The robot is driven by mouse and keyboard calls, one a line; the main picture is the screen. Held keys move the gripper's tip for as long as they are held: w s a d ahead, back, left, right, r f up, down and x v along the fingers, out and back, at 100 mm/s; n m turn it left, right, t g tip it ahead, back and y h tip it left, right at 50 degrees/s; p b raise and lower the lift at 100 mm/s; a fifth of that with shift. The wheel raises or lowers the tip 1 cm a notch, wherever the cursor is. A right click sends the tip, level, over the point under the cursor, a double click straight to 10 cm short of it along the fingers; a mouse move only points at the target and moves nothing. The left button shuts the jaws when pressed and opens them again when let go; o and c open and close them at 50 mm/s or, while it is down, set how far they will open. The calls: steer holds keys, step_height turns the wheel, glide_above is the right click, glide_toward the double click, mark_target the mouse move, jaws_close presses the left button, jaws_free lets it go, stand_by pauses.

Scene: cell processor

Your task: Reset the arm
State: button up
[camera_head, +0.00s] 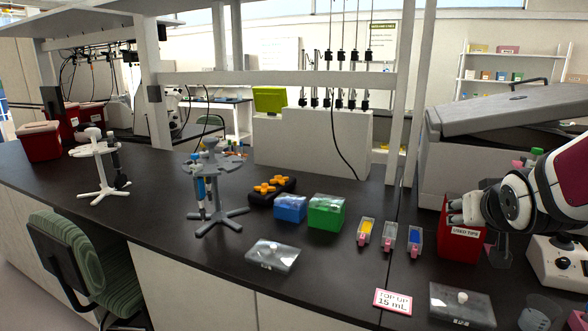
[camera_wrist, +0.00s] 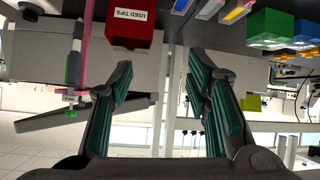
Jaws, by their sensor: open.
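My gripper (camera_wrist: 165,85) is open and empty in the wrist view, its two dark fingers with teal pads spread apart. The wrist view is upside down. A red box labelled USED TIPS (camera_wrist: 133,25) shows near the top, beyond the left finger. In the head view, my arm comes in from the right edge, and its end is beside the red USED TIPS box (camera_head: 459,246), hiding part of it. I cannot tell whether it touches the box.
A large grey-lidded machine (camera_head: 470,155) stands behind my arm.

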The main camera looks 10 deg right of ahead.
steer(key=s+a+f+n+g+y, duration=0.1)
steer(key=s+a+n+g+y, duration=0.3)
steer(key=s+a, duration=1.7)
steer(key=shift+f+g+y, duration=0.35)
steer(key=shift+g+y, duration=0.25)
steer(key=shift+g, duration=0.4)
steer(key=shift+a, duration=0.1)
